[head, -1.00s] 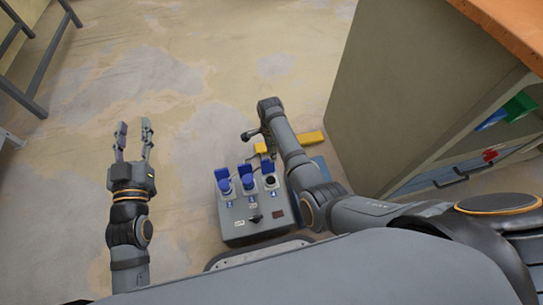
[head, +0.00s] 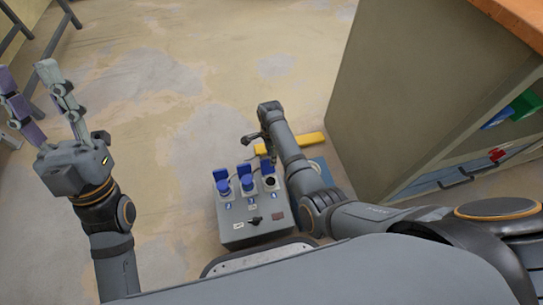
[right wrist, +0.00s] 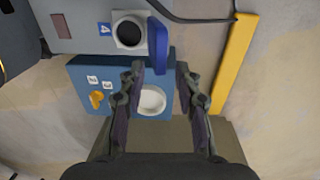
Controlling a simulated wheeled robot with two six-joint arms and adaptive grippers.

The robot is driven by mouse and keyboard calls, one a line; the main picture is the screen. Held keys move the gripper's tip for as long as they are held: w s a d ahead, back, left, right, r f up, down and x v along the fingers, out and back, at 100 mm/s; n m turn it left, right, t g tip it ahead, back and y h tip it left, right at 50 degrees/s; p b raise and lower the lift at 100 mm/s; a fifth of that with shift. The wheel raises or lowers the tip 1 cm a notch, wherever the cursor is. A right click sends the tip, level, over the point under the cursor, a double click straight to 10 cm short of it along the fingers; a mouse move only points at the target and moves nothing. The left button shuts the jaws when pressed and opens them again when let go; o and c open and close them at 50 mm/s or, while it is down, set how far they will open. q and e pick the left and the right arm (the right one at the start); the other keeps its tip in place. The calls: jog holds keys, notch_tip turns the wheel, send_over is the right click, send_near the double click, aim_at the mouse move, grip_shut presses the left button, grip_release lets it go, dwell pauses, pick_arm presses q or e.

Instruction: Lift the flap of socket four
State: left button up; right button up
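The grey socket box (head: 240,232) stands on the floor with three blue-flapped sockets visible in the head view. In the right wrist view, socket four (right wrist: 129,31), beside a blue "4" label (right wrist: 104,29), shows a dark open hole. Its blue flap (right wrist: 158,42) stands raised at the hole's right side. My right gripper (right wrist: 160,68) is open, with the flap's lower end between its fingertips, apparently without contact. My left gripper (head: 27,76) is open and empty, raised at the far left, away from the box.
A blue box (right wrist: 85,73) with a white round socket (right wrist: 151,100) lies beside the grey box, under my right gripper. A yellow bar (right wrist: 234,65) and a dark cable (right wrist: 190,20) lie nearby. A cabinet (head: 385,95) stands at the right. The floor at centre-left is clear.

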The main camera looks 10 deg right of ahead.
jog(key=shift+f, duration=0.1)
dwell(0.3)
grip_shut()
